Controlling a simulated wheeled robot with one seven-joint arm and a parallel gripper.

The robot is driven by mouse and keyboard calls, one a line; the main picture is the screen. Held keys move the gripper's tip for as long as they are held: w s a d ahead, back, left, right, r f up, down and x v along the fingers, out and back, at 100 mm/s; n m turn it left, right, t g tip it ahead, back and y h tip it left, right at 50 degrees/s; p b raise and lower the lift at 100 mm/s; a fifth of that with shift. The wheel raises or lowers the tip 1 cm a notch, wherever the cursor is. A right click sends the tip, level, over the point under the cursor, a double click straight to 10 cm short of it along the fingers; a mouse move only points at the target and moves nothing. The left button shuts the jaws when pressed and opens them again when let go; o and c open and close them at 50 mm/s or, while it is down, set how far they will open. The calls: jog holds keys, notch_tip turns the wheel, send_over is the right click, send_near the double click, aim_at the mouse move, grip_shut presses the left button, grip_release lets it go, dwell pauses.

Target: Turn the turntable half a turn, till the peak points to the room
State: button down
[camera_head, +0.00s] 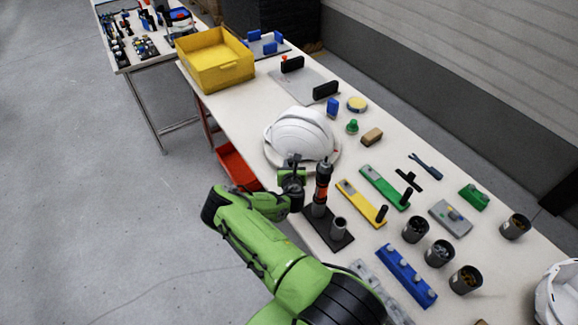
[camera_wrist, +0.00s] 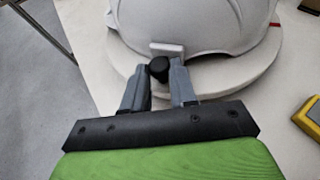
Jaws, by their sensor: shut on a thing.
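The white helmet shell (camera_head: 300,134) sits on the round white turntable (camera_head: 334,163) near the left edge of the table. In the wrist view the shell (camera_wrist: 205,22) fills the top, with the turntable's rim (camera_wrist: 252,76) below it. A black knob (camera_wrist: 158,68) stands at the near rim, beside a small pale block (camera_wrist: 167,48). My gripper (camera_wrist: 160,76) is shut on the knob, one finger on each side. In the head view my gripper (camera_head: 293,163) is at the turntable's near side, partly hidden by my arm. I cannot tell clearly where the peak points.
An upright tool with an orange band (camera_head: 322,178) stands in a dark holder (camera_head: 335,241) close right of my gripper. A yellow fixture (camera_head: 361,203) and a green fixture (camera_head: 384,188) lie right of the turntable. A yellow bin (camera_head: 217,60) stands farther back. Open floor lies left.

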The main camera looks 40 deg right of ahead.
dwell(0.3)
jog(key=c, duration=0.9)
grip_release()
jog(key=shift+w, duration=0.1)
jog(key=b+v, duration=0.9)
jog(key=v, duration=0.3)
jog(key=shift+f, duration=0.1)
